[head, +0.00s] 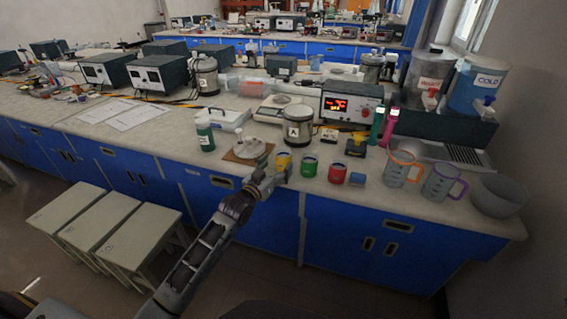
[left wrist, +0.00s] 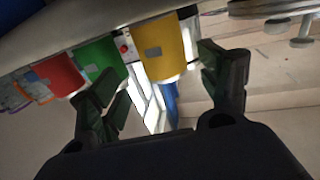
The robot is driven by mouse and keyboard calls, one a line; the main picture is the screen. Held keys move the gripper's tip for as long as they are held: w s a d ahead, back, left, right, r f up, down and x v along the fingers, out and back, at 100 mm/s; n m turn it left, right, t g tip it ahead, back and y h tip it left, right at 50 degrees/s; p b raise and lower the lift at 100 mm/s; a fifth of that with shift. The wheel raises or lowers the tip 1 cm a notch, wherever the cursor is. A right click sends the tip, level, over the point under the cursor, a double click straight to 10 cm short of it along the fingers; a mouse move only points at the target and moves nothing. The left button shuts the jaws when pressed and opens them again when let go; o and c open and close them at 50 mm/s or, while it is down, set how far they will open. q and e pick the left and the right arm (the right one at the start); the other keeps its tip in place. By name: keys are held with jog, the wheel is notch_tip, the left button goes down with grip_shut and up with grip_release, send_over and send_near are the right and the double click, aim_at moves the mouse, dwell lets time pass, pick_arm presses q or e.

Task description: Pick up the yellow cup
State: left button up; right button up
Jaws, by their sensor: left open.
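The yellow cup (head: 282,160) stands near the front edge of the bench, left of a green cup (head: 309,167). My left gripper (head: 278,172) is at that front edge, close in front of the yellow cup and partly hiding it. In the left wrist view, which looks upside down, the yellow cup (left wrist: 160,50) lies ahead, between the lines of the two dark fingers. The left gripper (left wrist: 162,88) is open with nothing between its fingertips. The fingertips look close to the cup; contact cannot be told. My right gripper is in neither view.
A red cup (head: 337,172) and a small blue item (head: 357,178) stand right of the green cup. A silver canister (head: 298,128) marked A stands behind. A brown board (head: 233,157) lies to the left. Stools (head: 140,230) stand before the bench.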

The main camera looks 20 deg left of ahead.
aim_at(279, 161)
pick_arm(q)
jog(key=shift+w, duration=0.45)
jog(key=shift+w+d, duration=0.1)
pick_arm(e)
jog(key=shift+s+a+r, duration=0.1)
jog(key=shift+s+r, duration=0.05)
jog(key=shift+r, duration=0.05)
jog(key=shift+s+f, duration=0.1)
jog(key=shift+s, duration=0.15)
pick_arm(q)
jog(key=shift+w, duration=0.4)
jog(key=shift+w+f+b, duration=0.2)
jog(key=shift+w+b, duration=0.2)
jog(key=shift+w, duration=0.85)
jog(key=shift+w+d, duration=0.2)
jog(key=shift+w, duration=0.4)
jog(key=shift+w+d, duration=0.1)
jog(key=shift+w, duration=0.25)
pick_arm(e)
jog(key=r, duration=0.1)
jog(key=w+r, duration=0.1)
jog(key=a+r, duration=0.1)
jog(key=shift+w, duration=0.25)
